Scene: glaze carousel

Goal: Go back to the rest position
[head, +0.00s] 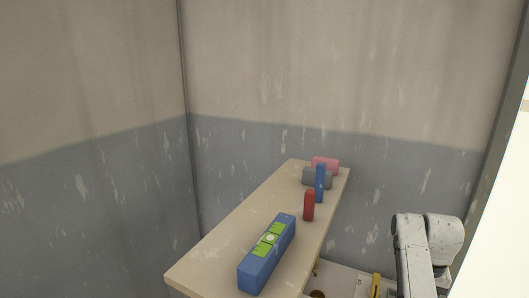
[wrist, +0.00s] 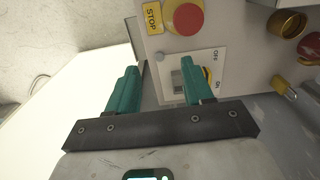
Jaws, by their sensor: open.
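My gripper (wrist: 156,72) shows in the wrist view with two teal fingers spread apart and nothing between them. It is in front of a pale control panel (wrist: 225,45). A switch plate (wrist: 211,64) with "ON" lettering is behind the right finger, which hides part of its switch. I cannot tell whether the finger touches it. In the head view my white arm shows at the lower right; the gripper itself is out of that picture.
The panel has a red stop button (wrist: 184,16), a brass knob (wrist: 287,23) and a padlock (wrist: 285,88). In the head view a beige shelf (head: 222,243) carries a blue block (head: 254,272) with a green label, a red block (head: 309,205), and blue, grey and pink blocks behind.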

